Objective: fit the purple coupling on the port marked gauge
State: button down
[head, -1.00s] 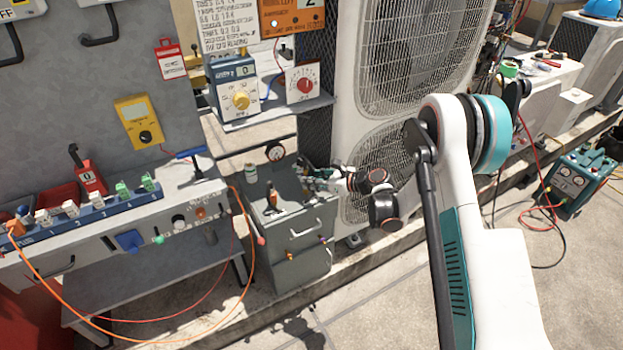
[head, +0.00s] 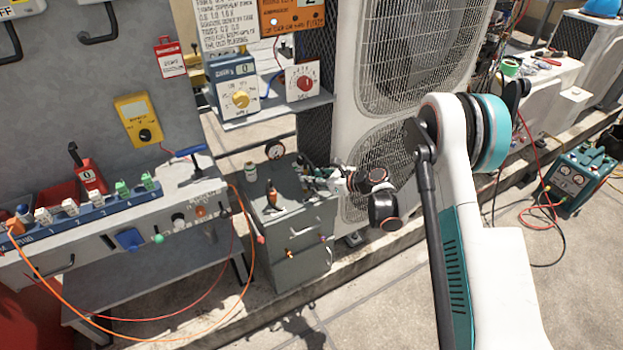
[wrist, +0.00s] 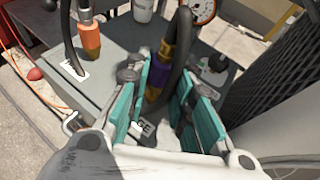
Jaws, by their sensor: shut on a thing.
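My gripper (wrist: 168,88) has teal fingers on both sides of the purple coupling (wrist: 158,64) and is shut on it. The coupling has a gold-brown part and a dark hose rising from it. In the head view my gripper (head: 318,177) is small, over the right part of the grey cabinet (head: 296,252). A white label (wrist: 145,129) ending in "GE" shows low between the fingers; the rest is hidden. The gauge port itself is hidden by the fingers and coupling, so I cannot tell whether the coupling touches it.
An orange coupling (wrist: 90,40) with a dark hose stands left on the cabinet top, beside another label (wrist: 75,69). A white can (wrist: 143,9) and a round dial (wrist: 203,10) are behind. The condenser's dark grille (wrist: 268,80) rises close on the right.

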jog(key=shift+f, duration=1.2)
dwell(1.5)
jog(key=c, duration=1.3)
grip_release()
jog(key=shift+r+p, duration=1.5)
jog(key=shift+r, duration=2.25)
jog(key=shift+r, duration=0.1)
